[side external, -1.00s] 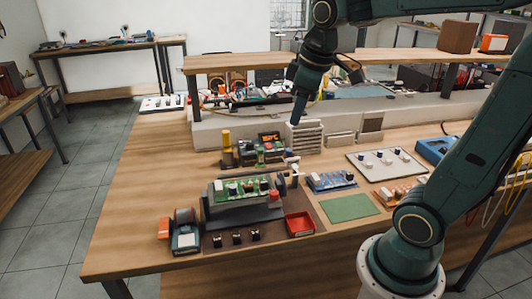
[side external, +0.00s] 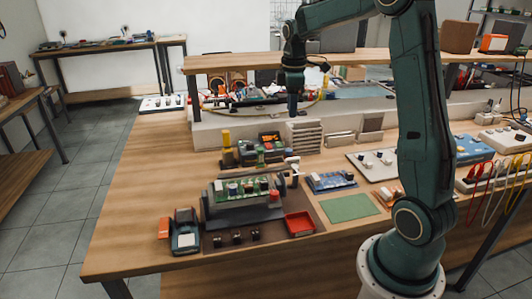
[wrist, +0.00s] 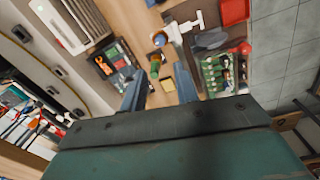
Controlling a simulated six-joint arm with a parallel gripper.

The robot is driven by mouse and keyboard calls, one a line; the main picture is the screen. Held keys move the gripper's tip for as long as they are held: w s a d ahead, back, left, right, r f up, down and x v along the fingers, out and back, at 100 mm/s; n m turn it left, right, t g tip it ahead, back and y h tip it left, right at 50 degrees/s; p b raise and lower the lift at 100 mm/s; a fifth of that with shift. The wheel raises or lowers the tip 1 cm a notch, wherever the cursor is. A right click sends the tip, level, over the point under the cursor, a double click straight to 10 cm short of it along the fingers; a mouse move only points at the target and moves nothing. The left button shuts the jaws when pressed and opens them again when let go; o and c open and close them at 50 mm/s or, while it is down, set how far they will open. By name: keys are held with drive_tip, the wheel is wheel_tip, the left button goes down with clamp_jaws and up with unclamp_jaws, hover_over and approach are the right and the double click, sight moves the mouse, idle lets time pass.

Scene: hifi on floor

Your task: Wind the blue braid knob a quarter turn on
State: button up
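My gripper (side external: 293,106) hangs pointing down over the back of the bench, in front of the low grey riser. In the wrist view its two blue-grey fingers (wrist: 160,88) stand apart with nothing between them. A small round knob-like part with blue on it (wrist: 160,38) shows ahead of the fingers, beside a white fitting (wrist: 184,24); I cannot tell for certain that it is the braid knob. The white fitting also stands behind the green board in the side view (side external: 292,164). My gripper is apart from all of these.
A green circuit board with coloured knobs (side external: 248,189) sits on a dark stand. Around it are a red tray (side external: 299,223), a green mat (side external: 349,207), a blue board (side external: 331,181) and a pale knob panel (side external: 363,168). A slatted grey block (side external: 304,137) stands close below my gripper.

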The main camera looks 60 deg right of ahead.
sight(289, 150)
drive_tip(key=shift+f, duration=0.1)
drive_tip(key=shift+w+d+f, duration=0.1)
drive_tip(key=shift+d+f, duration=0.05)
drive_tip(key=shift+f, duration=3.25)
drive_tip(key=shift+w+d+f, duration=0.1)
drive_tip(key=shift+f, duration=3.3)
clamp_jaws()
drive_tip(key=shift+m, duration=0.4)
